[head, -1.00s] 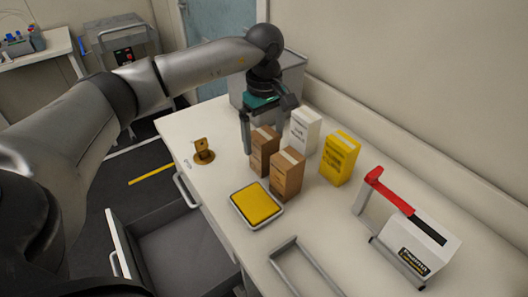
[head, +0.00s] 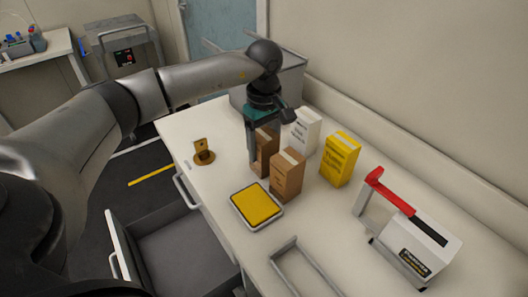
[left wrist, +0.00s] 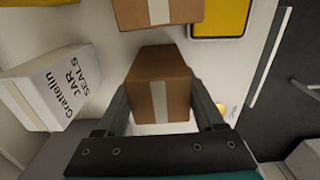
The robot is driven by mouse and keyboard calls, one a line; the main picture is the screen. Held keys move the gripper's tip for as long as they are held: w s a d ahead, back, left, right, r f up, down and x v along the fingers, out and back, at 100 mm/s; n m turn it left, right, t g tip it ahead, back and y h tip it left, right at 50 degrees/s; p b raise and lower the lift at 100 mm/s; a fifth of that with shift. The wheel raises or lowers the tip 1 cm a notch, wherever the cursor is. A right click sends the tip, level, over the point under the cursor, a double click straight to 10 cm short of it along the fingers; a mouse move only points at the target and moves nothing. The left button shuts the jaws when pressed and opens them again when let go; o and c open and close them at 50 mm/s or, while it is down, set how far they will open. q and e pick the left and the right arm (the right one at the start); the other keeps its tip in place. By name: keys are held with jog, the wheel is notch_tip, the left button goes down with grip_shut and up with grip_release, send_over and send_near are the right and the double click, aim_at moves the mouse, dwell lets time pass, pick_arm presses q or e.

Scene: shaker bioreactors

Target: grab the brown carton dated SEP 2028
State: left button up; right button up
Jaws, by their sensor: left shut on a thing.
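Two brown cartons with pale tape strips stand on the white worktop. My left gripper (head: 262,146) is shut on the rear brown carton (head: 267,157), one finger on each side. In the left wrist view this carton (left wrist: 160,84) sits upright between the fingers. I cannot tell whether it still touches the worktop. The other brown carton (head: 287,177) stands just in front of it and also shows at the top of the left wrist view (left wrist: 158,10). No date is readable on either carton. My right gripper is not in view.
A white "Gratelin jar seals" box (left wrist: 60,88) and a yellow carton (head: 340,162) stand close by. A yellow-topped tray (head: 257,205), a brass-coloured holder (head: 203,153) and a red-handled device (head: 410,240) are also on the worktop (head: 225,180). An open drawer (head: 185,255) juts out below.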

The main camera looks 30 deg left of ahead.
pick_arm(q)
jog(key=c, duration=0.4)
jog(key=shift+c, duration=0.5)
jog(key=shift+r, duration=0.15)
